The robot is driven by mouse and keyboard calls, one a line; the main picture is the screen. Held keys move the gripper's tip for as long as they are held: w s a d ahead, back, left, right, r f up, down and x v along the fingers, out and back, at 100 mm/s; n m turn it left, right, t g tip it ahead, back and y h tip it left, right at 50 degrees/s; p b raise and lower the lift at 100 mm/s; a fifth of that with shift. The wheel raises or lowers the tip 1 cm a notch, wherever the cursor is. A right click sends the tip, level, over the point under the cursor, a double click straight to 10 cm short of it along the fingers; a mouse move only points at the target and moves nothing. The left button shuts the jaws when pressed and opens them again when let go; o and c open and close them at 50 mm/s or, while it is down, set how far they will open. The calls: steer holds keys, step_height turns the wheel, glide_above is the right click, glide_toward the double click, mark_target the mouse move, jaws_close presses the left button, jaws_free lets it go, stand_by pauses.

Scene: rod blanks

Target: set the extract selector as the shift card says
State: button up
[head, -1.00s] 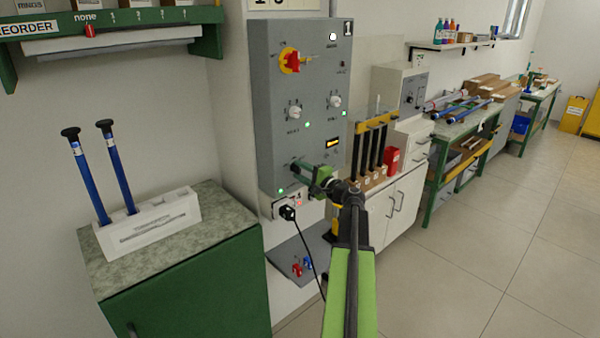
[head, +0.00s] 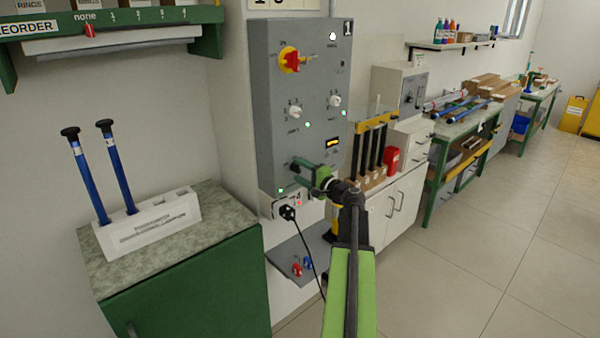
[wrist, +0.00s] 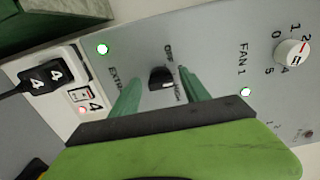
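The extract selector (wrist: 161,80) is a small black knob on the grey control panel (head: 275,105), shown in the wrist view. Its lettering is partly hidden; "OFF" and part of "HIGH" show beside it. I cannot tell its setting surely. My gripper (wrist: 160,74) has its two green fingers apart, one on each side of the knob, with visible gaps. In the head view my gripper (head: 301,168) is at the panel's lower part and hides the knob. I cannot make out a shift card in these frames.
A fan 1 dial (wrist: 291,54) is beside the selector in the wrist view. A black plug (wrist: 45,77) sits in a socket below the panel, its cord hanging down. A red and yellow switch (head: 291,60) is higher up. A green cabinet (head: 185,285) stands left.

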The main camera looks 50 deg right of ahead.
steer(key=s+a, duration=0.1)
steer(key=s, duration=1.6)
steer(key=shift+s, duration=0.25)
steer(key=shift+a, duration=0.1)
